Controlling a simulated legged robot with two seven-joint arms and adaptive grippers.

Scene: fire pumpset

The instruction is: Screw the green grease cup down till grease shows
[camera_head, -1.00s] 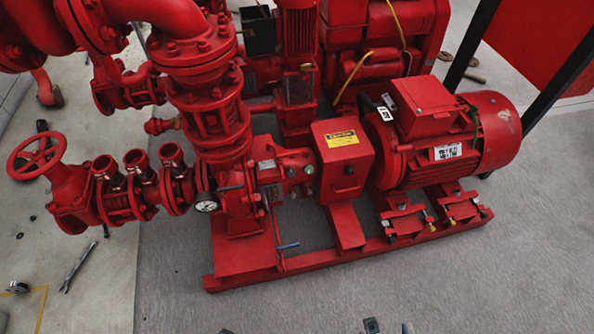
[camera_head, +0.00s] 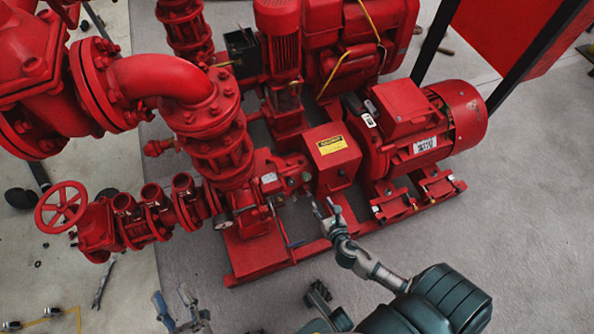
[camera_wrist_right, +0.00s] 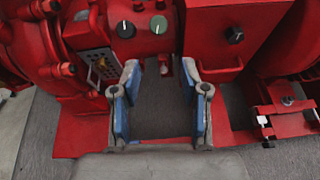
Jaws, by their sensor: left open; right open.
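The green grease cup (camera_wrist_right: 158,24) shows as a round green cap on the red pump's bearing housing in the right wrist view. A similar dark grey cap (camera_wrist_right: 125,29) sits to its left. My right gripper (camera_head: 325,207) is open and empty, just below and in front of the housing. In the right wrist view its two blue-padded fingers (camera_wrist_right: 160,70) stand apart below the green cup, not touching it. My left gripper (camera_head: 174,306) is open and empty low in the head view, over the floor.
The red coupling guard (camera_head: 333,170) with a yellow label stands right of the housing, then the motor (camera_head: 455,120). A pressure gauge (camera_head: 222,221), valves and a handwheel (camera_head: 62,207) lie left. Grey floor (camera_head: 530,240) at right is clear.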

